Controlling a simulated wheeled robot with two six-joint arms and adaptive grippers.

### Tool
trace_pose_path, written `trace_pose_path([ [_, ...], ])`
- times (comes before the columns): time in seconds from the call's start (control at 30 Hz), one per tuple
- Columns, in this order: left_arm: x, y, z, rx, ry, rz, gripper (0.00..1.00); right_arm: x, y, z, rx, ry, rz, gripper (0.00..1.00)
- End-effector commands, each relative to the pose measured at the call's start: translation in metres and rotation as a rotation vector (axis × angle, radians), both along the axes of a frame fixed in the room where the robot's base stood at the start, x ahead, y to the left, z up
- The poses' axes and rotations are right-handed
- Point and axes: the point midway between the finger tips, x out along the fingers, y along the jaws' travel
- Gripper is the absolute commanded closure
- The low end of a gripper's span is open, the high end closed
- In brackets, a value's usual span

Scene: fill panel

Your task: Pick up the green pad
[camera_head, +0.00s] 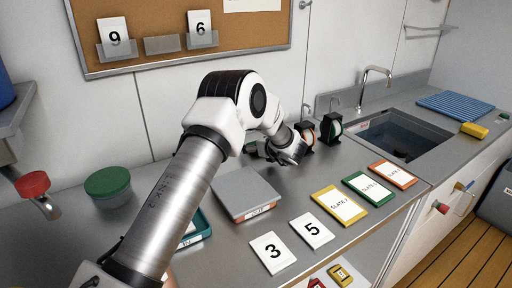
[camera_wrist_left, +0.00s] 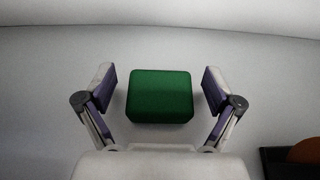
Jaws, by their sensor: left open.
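The green pad (camera_wrist_left: 160,97) is a rounded block on a grey surface, in the middle of the left wrist view. My left gripper (camera_wrist_left: 160,88) is open, with one finger on each side of the pad and a visible gap on both sides. In the head view my left gripper (camera_head: 287,153) is low over the back of the counter, left of the black holders. My right gripper is not in view.
A black holder with an orange roll (camera_head: 306,135) stands close right of the gripper, and one with a green roll (camera_head: 331,128) beyond it. A grey box (camera_head: 245,190), coloured slates (camera_head: 340,204) and number cards (camera_head: 272,252) lie in front. The sink (camera_head: 400,135) is right.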

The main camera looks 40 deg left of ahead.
Motion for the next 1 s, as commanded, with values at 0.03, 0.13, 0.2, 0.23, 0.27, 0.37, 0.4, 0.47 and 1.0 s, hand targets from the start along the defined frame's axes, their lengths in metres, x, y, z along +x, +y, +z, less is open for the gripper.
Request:
trace_pose_path([
  [0.03, 0.001, 0.001, 0.000, 0.001, -0.001, -0.001, 0.08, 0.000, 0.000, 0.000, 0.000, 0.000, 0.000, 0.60],
  [0.13, 0.001, 0.000, 0.000, 0.001, -0.001, -0.001, 0.08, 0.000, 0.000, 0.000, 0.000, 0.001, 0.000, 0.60],
  [0.2, 0.001, 0.000, 0.000, 0.001, 0.000, -0.001, 0.19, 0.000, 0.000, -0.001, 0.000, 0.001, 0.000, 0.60],
  [0.23, 0.001, 0.000, 0.000, 0.001, 0.000, -0.001, 0.30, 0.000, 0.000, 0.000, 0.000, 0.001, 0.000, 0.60],
  [0.27, 0.001, 0.000, 0.000, 0.001, 0.000, -0.001, 0.40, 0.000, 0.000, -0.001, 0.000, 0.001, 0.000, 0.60],
  [0.37, 0.001, 0.000, -0.001, 0.000, 0.001, -0.001, 0.62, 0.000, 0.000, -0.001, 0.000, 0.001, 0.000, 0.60],
  [0.4, 0.001, 0.000, -0.001, 0.000, 0.001, -0.001, 0.62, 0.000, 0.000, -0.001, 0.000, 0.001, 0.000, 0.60],
  [0.47, 0.000, 0.000, -0.001, 0.000, 0.001, -0.001, 0.62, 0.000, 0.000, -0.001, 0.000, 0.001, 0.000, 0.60],
  [1.0, 0.001, 0.000, 0.062, 0.000, -0.006, -0.002, 0.62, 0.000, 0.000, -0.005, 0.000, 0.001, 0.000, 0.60],
])
